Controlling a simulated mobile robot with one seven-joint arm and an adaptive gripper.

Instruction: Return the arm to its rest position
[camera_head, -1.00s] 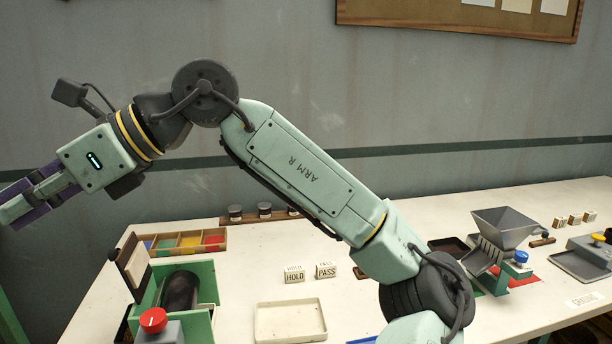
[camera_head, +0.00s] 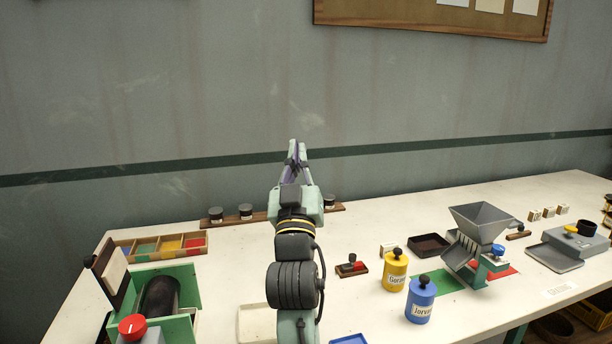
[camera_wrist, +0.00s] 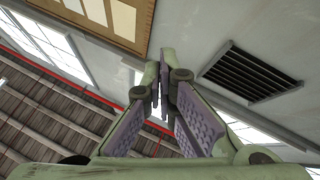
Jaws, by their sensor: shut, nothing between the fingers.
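My arm rises over the front of the white table (camera_head: 375,212) in the head view. My gripper (camera_head: 293,146) points upward in front of the grey wall, above the table top and clear of everything on it. Its fingers are together with nothing between them. In the wrist view, my gripper (camera_wrist: 163,95) shows its purple pads close together at the tips, with the ceiling and upper wall behind.
A green drum machine (camera_head: 190,287) with a red knob stands front left. A sectioned colour tray (camera_head: 160,247) lies behind it. Right of my arm stand a yellow canister (camera_head: 395,272), a blue canister (camera_head: 420,304) and a grey hopper (camera_head: 482,222). Jars (camera_head: 245,211) line the back.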

